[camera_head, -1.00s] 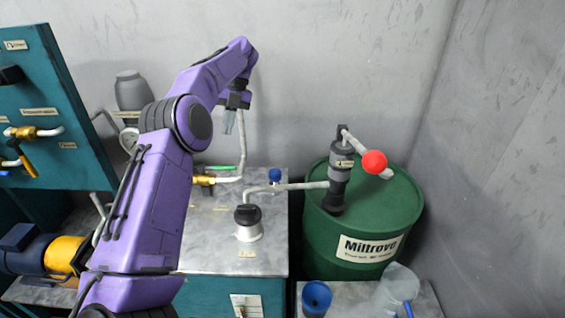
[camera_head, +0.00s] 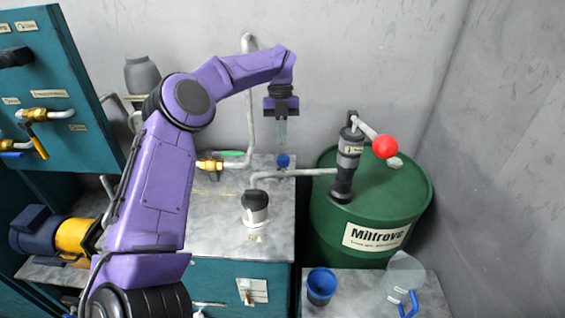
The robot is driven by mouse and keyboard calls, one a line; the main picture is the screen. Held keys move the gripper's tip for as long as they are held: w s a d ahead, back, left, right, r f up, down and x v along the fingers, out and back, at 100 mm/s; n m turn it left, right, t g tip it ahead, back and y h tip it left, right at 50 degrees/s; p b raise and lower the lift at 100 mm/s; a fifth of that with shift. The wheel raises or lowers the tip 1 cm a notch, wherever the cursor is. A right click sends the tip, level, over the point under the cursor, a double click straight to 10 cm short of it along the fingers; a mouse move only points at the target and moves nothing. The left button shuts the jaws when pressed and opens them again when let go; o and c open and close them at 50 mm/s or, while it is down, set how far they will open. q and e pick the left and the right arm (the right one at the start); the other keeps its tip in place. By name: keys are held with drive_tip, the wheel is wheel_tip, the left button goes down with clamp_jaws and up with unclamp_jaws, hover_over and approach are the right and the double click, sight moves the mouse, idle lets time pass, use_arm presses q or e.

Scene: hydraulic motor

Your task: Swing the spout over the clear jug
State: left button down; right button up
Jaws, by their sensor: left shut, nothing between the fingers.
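The spout (camera_head: 297,173) is a grey pipe running left from the hand pump (camera_head: 347,160) on the green drum (camera_head: 372,208). Its bent end hangs over the black-topped filler neck (camera_head: 256,206) on the metal tank top. The clear jug (camera_head: 404,275), with a blue handle, stands on the low table in front of the drum at lower right, away from the spout's end. My left gripper (camera_head: 282,143) points down behind the spout pipe in the picture, fingers together and empty. Its height over the tank top is hard to tell. My right gripper is not in view.
A blue cup (camera_head: 321,286) stands on the low table left of the jug. The pump's lever with a red ball (camera_head: 385,146) sticks out right. A teal panel (camera_head: 50,95) stands at left.

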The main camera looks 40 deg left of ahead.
sight(297, 171)
use_arm(q)
drive_tip(key=s+d+f+p, duration=0.1)
drive_tip(key=s+d+f, duration=0.2)
drive_tip(key=shift+s+d+f, duration=0.35)
drive_tip(key=shift+d, duration=0.05)
